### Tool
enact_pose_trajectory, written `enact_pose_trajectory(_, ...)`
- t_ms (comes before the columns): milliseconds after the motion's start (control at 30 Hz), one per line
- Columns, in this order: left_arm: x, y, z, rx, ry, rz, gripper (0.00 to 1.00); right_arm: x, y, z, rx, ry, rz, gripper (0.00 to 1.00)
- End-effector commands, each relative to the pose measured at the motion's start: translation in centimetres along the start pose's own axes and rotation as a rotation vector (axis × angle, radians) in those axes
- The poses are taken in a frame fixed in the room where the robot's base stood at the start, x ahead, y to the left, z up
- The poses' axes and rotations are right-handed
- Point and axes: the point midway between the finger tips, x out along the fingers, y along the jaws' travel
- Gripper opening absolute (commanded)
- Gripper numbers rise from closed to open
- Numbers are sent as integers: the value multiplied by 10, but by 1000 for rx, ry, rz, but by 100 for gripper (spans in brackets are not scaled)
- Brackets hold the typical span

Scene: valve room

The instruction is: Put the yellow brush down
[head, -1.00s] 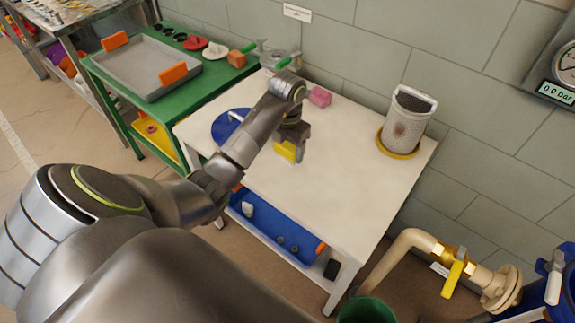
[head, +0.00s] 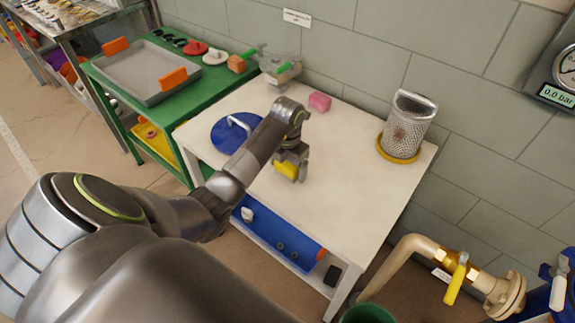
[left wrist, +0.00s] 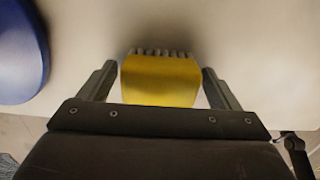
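The yellow brush (head: 287,170) is at my left gripper (head: 290,172), over the white table (head: 335,190). In the left wrist view, the brush's yellow body (left wrist: 160,80) lies between the two fingers (left wrist: 160,72), with grey bristles at its far edge. The fingertips are close against its two sides, and the gripper looks shut on it. The bristles point away from the wrist. I cannot tell whether the brush touches the table top. My right gripper is not in view.
A mesh strainer basket (head: 408,125) stands in a yellow ring (head: 397,153) at the table's right. A blue disc with a handle (head: 228,135) lies left, a pink block (head: 319,102) at the back. The table's middle and front are clear.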

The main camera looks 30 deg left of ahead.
Motion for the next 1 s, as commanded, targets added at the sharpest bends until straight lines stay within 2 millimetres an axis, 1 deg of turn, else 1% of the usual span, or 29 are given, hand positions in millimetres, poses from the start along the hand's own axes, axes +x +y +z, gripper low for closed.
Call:
enact_pose_trajectory(267, 0, 0, 0, 0, 0, 0, 87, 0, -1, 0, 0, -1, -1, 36)
enact_pose_trajectory(367, -5, 0, 0, 0, 0, 0, 87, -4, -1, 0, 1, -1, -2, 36)
enact_pose_trajectory(433, -10, 0, 1, 0, -2, 1, 87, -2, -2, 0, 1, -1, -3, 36)
enact_pose_trajectory(533, -28, 0, 1, 0, -5, 2, 87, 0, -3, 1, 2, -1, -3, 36)
enact_pose_trajectory(633, -54, 1, 1, 1, -5, 2, 87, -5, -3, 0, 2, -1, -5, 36)
enact_pose_trajectory(700, -68, 0, 0, -1, 0, 0, 87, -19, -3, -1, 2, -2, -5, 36)
enact_pose_trajectory(1000, -104, 0, 0, 0, 0, 0, 87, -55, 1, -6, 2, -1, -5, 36)
